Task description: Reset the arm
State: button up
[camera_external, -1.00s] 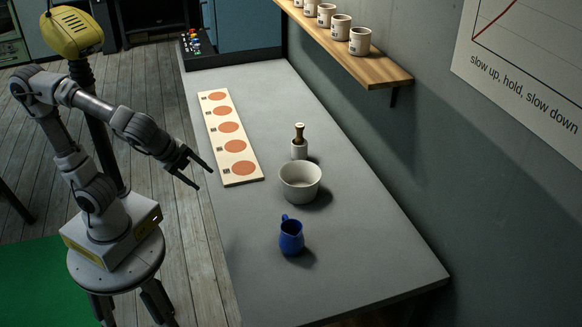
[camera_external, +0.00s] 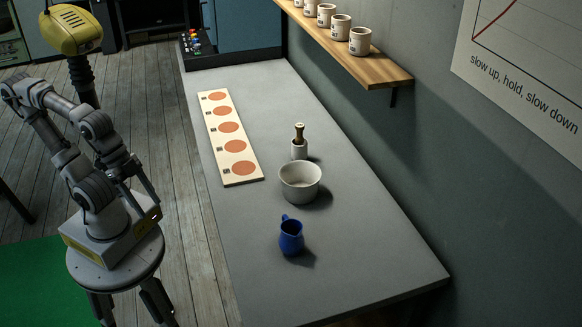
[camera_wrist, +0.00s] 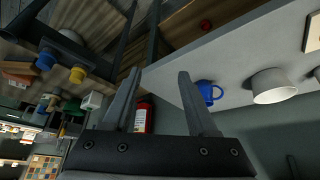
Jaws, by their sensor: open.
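My gripper (camera_external: 146,197) is folded back close above my base, left of the table and clear of it. Its two fingers are apart with nothing between them, as the wrist view (camera_wrist: 160,76) also shows. The blue jug (camera_external: 291,238) stands upright on the table (camera_external: 350,265) near its front end. The white bowl (camera_external: 300,183) stands behind it. Both show at the right in the tilted wrist view, the jug (camera_wrist: 209,93) next to the right finger and the bowl (camera_wrist: 271,86) farther right.
A small white pot with a brown-handled tool (camera_external: 299,145) stands behind the bowl. A board with several orange discs (camera_external: 232,157) lies along the table's left edge. Several cups (camera_external: 340,27) stand on the wall shelf (camera_external: 385,71). A red fire extinguisher (camera_wrist: 144,117) shows in the wrist view.

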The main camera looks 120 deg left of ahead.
notch_tip(320, 180, up, 13)
jog(key=p, duration=1.2)
jog(key=shift+f, duration=0.15)
